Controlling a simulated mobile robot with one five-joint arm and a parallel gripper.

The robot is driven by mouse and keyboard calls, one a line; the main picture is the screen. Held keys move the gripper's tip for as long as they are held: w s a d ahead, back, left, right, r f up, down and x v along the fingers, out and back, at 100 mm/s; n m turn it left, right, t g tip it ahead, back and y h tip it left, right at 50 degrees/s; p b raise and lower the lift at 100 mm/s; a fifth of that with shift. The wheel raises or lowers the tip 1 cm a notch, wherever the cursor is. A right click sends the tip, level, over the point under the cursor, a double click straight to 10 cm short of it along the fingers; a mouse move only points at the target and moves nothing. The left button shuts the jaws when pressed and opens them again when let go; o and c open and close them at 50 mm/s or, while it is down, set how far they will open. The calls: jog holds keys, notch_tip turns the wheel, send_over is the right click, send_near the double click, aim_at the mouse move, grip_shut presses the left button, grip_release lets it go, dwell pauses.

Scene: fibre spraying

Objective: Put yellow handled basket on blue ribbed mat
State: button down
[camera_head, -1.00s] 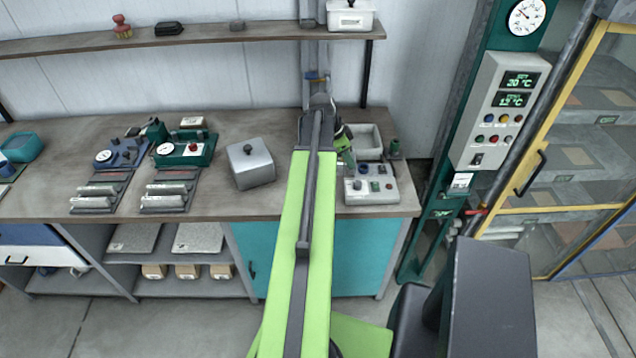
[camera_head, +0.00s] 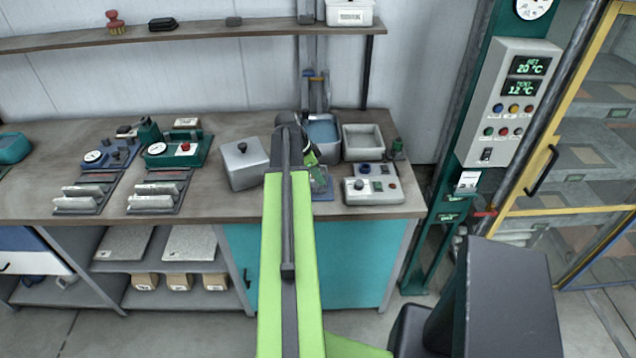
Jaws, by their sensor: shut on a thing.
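My gripper (camera_head: 314,160) is at the end of my green arm, low over the right part of the workbench. My arm hides most of it, including the fingertips. I cannot tell from this view whether that is the yellow handled basket, and I see no such basket elsewhere.
A grey lidded box (camera_head: 244,165) stands left of my arm. Right of it are a basin with blue content (camera_head: 322,131), a grey open tray (camera_head: 363,142) and a control box (camera_head: 371,190). Gauges and metal pieces stand farther left.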

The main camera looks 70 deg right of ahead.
jog(key=shift+r, duration=0.15)
jog(key=shift+f, duration=0.2)
jog(key=c, duration=1.2)
grip_release()
jog(key=shift+c, duration=0.2)
jog(key=shift+a+r+p, duration=0.1)
jog(key=shift+r+p, duration=0.4)
jog(key=shift+r, duration=0.05)
jog(key=p+v, duration=1)
jog(key=v, duration=0.1)
jog(key=shift+r, duration=0.15)
jog(key=shift+w+a, duration=0.1)
